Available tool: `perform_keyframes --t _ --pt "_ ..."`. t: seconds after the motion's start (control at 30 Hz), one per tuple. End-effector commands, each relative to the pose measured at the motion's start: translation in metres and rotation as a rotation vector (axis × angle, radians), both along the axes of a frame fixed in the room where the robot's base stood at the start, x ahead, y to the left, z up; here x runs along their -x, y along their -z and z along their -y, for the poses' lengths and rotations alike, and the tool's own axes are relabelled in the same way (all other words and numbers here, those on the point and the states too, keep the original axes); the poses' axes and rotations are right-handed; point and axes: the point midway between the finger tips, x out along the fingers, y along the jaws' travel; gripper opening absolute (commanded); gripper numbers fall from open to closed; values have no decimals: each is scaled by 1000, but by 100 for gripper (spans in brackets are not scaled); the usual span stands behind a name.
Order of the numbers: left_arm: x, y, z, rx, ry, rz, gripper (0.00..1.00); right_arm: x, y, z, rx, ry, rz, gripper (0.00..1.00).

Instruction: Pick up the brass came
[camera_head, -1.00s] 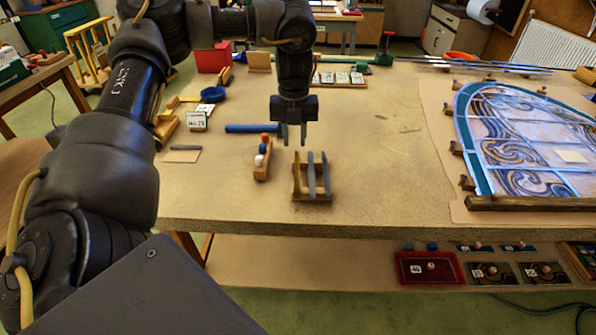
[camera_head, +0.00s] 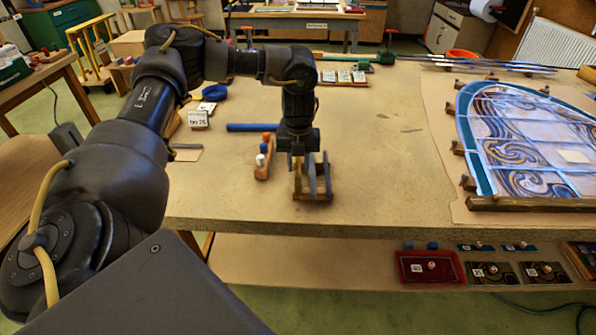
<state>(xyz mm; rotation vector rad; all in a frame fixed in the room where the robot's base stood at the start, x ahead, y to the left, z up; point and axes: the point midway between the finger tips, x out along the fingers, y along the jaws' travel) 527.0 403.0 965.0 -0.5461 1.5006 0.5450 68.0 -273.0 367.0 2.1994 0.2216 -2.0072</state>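A small wooden rack (camera_head: 314,197) stands near the table's front edge and holds a few upright strips. The leftmost strip is yellowish and looks like the brass came (camera_head: 298,184). The grey strips (camera_head: 327,180) stand to its right. My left gripper (camera_head: 298,164) points down right over the rack, its fingertips at the top of the brass came. The fingers are small and dark here and overlap the strips, so whether they are open or shut on the came is unclear. My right gripper is not in view.
A small wooden block with coloured knobs (camera_head: 263,160) stands just left of the rack. A blue bar (camera_head: 251,127) lies behind it. The leaded panel (camera_head: 520,140) lies at the right in a wooden frame. The table between rack and panel is clear.

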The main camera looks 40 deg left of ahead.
Motion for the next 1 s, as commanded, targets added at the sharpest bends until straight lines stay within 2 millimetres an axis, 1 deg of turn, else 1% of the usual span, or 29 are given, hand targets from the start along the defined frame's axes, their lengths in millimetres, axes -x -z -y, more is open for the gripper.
perform_keyframes --t 0.13,0.3,0.37,0.63,0.77,0.87,0.97,1.0 --pt "0 0 0 0 0 0 28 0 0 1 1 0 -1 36" --pt "0 0 0 0 0 0 6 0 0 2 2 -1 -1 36" --pt "0 0 0 0 0 0 0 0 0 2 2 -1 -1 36" --pt "0 -1 0 0 0 0 0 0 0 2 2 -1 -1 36" --pt "0 -5 0 0 0 0 0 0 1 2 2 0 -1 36" --pt "-1 -14 0 2 1 3 0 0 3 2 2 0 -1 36" --pt "-1 -29 0 1 1 3 0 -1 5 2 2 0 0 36" --pt "2 -36 3 2 4 4 0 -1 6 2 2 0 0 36"
